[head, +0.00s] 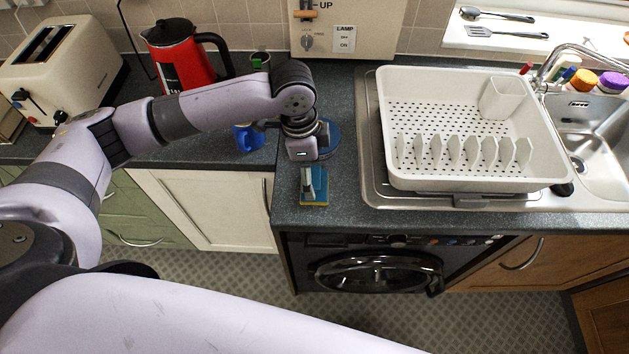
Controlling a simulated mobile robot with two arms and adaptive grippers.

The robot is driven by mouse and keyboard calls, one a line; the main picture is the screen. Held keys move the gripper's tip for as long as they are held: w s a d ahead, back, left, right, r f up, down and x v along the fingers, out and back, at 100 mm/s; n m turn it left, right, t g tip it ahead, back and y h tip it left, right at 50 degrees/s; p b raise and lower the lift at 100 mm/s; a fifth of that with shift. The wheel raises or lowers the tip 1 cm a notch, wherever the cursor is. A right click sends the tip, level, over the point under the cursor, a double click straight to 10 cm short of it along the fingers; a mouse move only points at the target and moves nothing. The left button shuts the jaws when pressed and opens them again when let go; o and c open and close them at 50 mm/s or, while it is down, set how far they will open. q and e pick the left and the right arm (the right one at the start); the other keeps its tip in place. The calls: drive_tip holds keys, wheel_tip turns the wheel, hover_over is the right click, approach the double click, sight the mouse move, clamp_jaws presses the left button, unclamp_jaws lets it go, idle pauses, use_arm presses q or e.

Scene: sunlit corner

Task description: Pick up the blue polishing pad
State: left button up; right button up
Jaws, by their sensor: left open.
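A small blue pad with a yellow lower edge (321,187) lies on the dark worktop near its front edge; it looks like the polishing pad. My right gripper is out of view.
A blue mug (246,139) stands left of my wrist. A white dish rack (470,178) is to the right, beside the sink. A red kettle (178,52) and a cream toaster (62,68) stand at the back left. The worktop's front edge is close to the pad.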

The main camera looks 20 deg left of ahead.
sight(313, 178)
use_arm(q)
drive_tip(key=f, duration=0.2)
drive_tip(key=f+p, duration=0.1)
drive_tip(key=f, duration=0.1)
drive_tip(key=shift+w+d+f, duration=0.1)
drive_tip(key=shift+w+d, duration=0.1)
drive_tip(key=shift+d, duration=0.1)
drive_tip(key=shift+c, duration=0.2)
drive_tip(key=c, duration=0.9)
drive_tip(key=shift+s, duration=0.15)
drive_tip(key=c, duration=0.5)
drive_tip(key=shift+f, duration=0.1)
drive_tip(key=shift+c, duration=0.2)
